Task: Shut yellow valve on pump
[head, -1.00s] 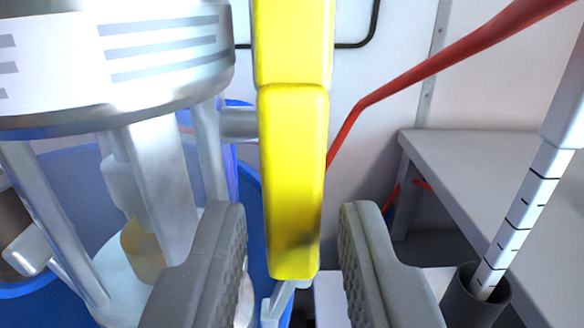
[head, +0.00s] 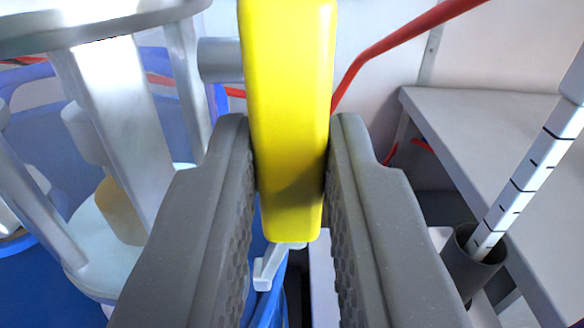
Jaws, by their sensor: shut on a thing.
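The yellow valve handle (head: 288,90) hangs down in the middle of the head view, its lower end showing between the fingers. My gripper (head: 290,170) is shut on the handle, with one grey finger against each side. The metal pump (head: 115,90) stands at the left, with a round top and several upright posts. A short grey pipe (head: 220,60) runs from the pump side toward the handle. The handle's upper end is out of the frame.
A red pipe (head: 400,45) slants behind the handle to the upper right. A grey bench (head: 480,130) is at the right. A marked white rod (head: 530,165) stands in a dark holder (head: 470,260). A blue container (head: 40,110) is behind the pump.

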